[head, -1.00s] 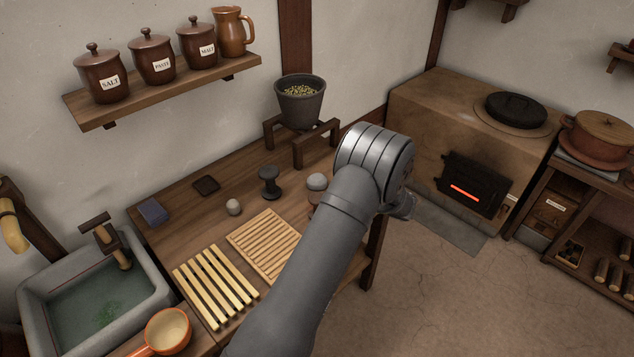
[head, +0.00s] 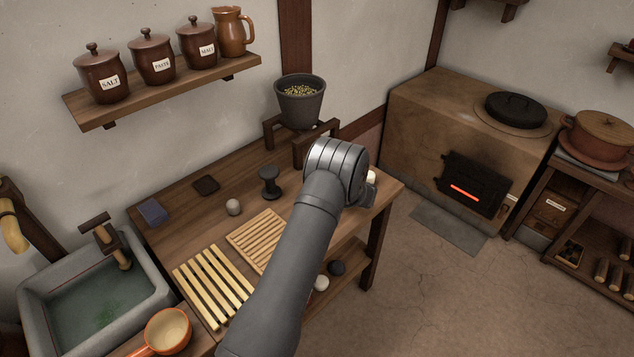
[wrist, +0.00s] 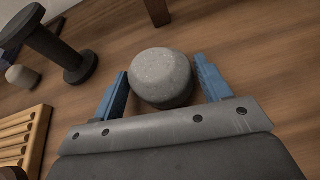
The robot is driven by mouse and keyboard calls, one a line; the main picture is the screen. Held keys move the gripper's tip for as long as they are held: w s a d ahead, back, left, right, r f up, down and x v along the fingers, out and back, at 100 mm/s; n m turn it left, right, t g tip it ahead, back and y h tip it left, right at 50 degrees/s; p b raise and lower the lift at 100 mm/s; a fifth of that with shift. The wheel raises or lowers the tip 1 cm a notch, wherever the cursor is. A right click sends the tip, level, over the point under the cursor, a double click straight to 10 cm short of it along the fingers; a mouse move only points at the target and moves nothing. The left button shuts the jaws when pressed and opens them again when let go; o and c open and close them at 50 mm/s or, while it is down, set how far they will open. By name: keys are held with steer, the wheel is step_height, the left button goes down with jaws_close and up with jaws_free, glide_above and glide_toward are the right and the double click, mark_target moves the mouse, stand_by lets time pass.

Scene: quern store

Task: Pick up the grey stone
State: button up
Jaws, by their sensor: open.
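A rounded grey stone (wrist: 161,76) with a flat pale top sits on the wooden bench top in the wrist view. My gripper (wrist: 163,66) is open, with one blue finger on each side of the stone. The left finger is close to it; I cannot tell whether either finger touches. In the head view my wrist and arm hide this stone and the fingers. A smaller, paler stone (head: 233,207) stands apart to the left on the bench, and it also shows in the wrist view (wrist: 22,77).
A dark spool-shaped object (head: 269,183) stands left of my wrist. A slatted wooden rack (head: 258,238) lies in front of it. A dark pot of grain (head: 300,103) stands on a wooden stand behind. Two small stones, one pale (head: 321,283) and one dark (head: 337,268), lie on the lower shelf.

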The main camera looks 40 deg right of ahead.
steer(key=shift+w, duration=0.15)
steer(key=c, duration=0.9)
steer(key=shift+o, duration=0.2)
